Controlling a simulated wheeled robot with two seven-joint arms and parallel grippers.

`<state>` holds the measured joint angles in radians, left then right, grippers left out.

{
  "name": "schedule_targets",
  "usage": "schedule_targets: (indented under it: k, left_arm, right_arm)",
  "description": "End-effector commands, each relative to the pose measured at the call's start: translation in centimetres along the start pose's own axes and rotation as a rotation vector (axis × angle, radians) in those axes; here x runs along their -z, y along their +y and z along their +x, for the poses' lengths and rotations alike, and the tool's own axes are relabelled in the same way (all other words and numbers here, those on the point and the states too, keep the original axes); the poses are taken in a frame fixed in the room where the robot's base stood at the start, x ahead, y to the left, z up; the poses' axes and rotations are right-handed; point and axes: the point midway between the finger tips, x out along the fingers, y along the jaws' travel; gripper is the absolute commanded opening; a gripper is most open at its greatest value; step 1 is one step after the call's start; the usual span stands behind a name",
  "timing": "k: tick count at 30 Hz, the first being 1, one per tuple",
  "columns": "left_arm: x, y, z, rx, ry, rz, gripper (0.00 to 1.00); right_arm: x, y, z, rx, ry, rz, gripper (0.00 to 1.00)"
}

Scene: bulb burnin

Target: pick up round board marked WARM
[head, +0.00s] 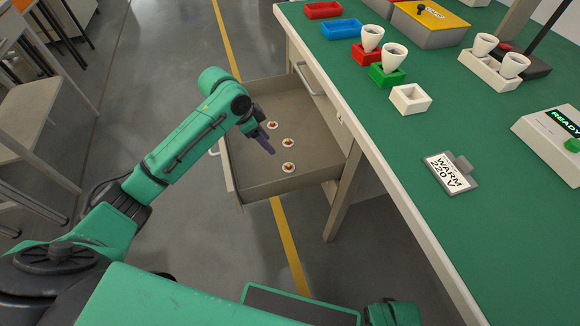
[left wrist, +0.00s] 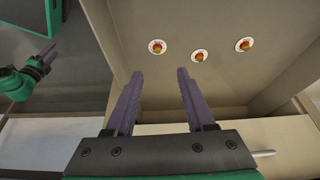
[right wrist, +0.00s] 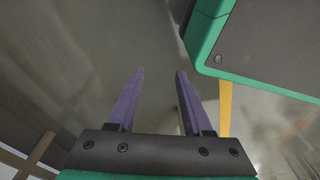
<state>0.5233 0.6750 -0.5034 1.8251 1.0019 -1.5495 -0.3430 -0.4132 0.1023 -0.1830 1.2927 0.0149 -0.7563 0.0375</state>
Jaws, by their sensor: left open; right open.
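Three small round boards, white with red-orange centres, lie apart on the floor of an open drawer (head: 310,178). In the head view they are a far one (head: 274,124), a middle one (head: 288,142) and a near one (head: 288,167). The left wrist view shows them in a row: left (left wrist: 157,46), middle (left wrist: 199,56) and right (left wrist: 245,44). Their markings are too small to read, so I cannot tell which says WARM. My left gripper (head: 268,146) is open and empty above the drawer, not touching a board. My right gripper (right wrist: 160,73) is open and empty over the floor.
A card (head: 450,172) reading "WARM 220 V" lies on the green bench (head: 420,130) beside the drawer. A READY device (head: 552,140), red bin (head: 323,10), blue bin (head: 341,29), white holder (head: 410,98) and cup-shaped pieces stand there. The drawer walls surround the boards.

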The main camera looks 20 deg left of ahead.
Motion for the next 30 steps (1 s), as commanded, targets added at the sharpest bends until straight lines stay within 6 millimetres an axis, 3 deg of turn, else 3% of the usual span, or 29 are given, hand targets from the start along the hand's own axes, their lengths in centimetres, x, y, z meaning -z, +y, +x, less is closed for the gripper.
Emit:
schedule_targets:
  k: [6,18,22,28,30]
  left_arm:
    - [-0.1,0.1,5.9,-0.004,-0.001,-0.001,0.54]
    - [0.2,0.5,12.3,-0.002,-0.001,0.001,0.54]
    - [0.2,0.4,13.6,0.001,-0.001,0.001,0.54]
    - [0.3,0.4,13.5,0.001,-0.001,0.001,0.54]
    - [0.3,0.4,13.5,0.001,-0.001,0.001,0.28]
  right_arm:
    - [2.6,-0.3,-1.5,0.005,0.011,0.010,0.50]
    - [5.8,-1.3,-6.0,0.027,0.027,0.001,0.50]
    - [6.3,-1.5,-7.5,0.033,0.029,-0.002,0.50]
    - [6.3,-1.5,-7.7,0.033,0.027,-0.002,0.50]
    - [6.3,-1.5,-7.7,0.033,0.027,-0.002,0.50]
